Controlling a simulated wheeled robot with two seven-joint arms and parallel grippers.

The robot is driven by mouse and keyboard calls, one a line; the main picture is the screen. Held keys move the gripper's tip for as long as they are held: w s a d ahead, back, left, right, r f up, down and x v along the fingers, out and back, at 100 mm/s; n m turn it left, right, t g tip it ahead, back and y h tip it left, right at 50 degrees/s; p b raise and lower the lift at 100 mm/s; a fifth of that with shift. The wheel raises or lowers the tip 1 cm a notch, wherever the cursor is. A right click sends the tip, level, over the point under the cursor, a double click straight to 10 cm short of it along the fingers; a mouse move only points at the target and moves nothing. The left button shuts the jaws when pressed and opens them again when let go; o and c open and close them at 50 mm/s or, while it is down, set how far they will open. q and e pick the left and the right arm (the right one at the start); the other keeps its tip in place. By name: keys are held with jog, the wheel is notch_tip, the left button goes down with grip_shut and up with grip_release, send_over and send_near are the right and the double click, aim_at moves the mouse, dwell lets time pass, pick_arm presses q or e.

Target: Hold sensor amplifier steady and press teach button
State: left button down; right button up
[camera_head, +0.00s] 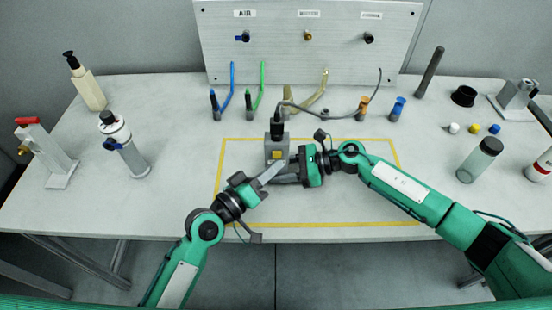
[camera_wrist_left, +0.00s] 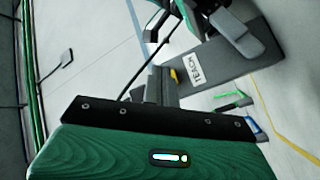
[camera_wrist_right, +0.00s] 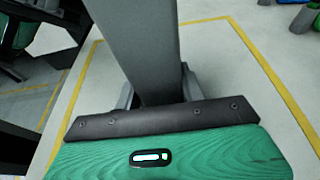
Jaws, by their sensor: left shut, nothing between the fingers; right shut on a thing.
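The sensor amplifier (camera_head: 276,145) is a grey upright box with a black cable plug on top, standing inside the yellow-outlined area. Its yellow teach button (camera_head: 276,154) is on the front. In the left wrist view the button (camera_wrist_left: 174,74) sits beside a white TEACH label (camera_wrist_left: 195,68). My right gripper (camera_head: 282,178) is shut on the amplifier from the right; its grey body (camera_wrist_right: 142,50) fills the space between the fingers in the right wrist view. My left gripper (camera_head: 283,165) is shut and empty, tips close to the button; contact cannot be told.
A panel (camera_head: 308,50) with labelled ports stands behind. Blue, green and tan tubes (camera_head: 263,85) and a grey cable lie between.

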pick_arm(q)
jog(key=shift+w, duration=0.1)
dwell(0.5)
jog(key=shift+w, duration=0.4)
jog(key=shift+w, duration=0.3)
dwell(0.4)
jog(key=shift+s, duration=0.8)
jog(key=shift+s, duration=0.1)
jog(key=s, duration=0.5)
jog(key=shift+s, duration=0.4)
